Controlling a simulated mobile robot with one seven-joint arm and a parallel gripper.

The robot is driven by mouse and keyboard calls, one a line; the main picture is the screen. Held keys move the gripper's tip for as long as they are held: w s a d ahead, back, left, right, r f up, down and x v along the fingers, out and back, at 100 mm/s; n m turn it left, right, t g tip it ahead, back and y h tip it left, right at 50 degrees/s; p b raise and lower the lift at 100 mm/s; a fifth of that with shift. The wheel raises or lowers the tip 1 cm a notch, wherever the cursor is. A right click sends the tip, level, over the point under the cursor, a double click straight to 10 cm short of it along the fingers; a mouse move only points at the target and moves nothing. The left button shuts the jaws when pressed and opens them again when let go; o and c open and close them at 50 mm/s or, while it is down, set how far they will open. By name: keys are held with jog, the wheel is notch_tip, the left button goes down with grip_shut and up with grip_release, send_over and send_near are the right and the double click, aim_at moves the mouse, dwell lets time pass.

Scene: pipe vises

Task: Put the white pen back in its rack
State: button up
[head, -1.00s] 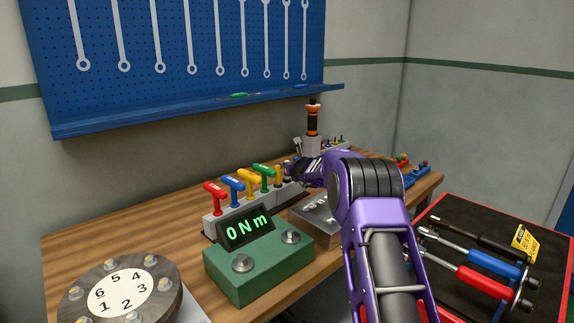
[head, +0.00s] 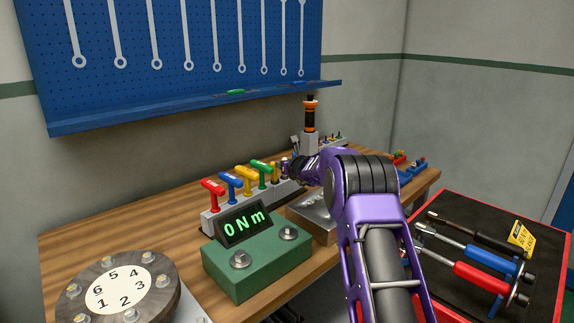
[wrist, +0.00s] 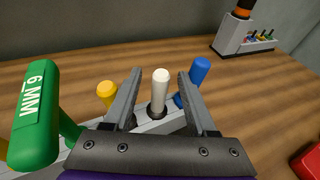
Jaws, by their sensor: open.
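The white pen (wrist: 160,94) stands upright in the wrist view, its dark lower end at the grey rack (wrist: 147,128). Whether it is fully seated cannot be told. My gripper (wrist: 160,74) is open, with one finger on each side of the white pen and visible gaps between. A yellow pen (wrist: 106,92) stands left of the left finger and a blue pen (wrist: 199,72) right of the right finger. In the head view my gripper (head: 288,168) is at the right part of the rack (head: 228,213); the white pen cannot be made out there.
A green T-handle marked 6 MM (wrist: 36,115) stands close on the left. A grey holder (wrist: 232,38) with an orange-banded tool is behind right. A green torque display (head: 258,262) and a numbered disc (head: 122,290) stand in front. Bare bench lies behind the rack.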

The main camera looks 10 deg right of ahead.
jog(key=v, duration=1.7)
jog(key=shift+s, duration=0.2)
jog(key=shift+r, duration=0.2)
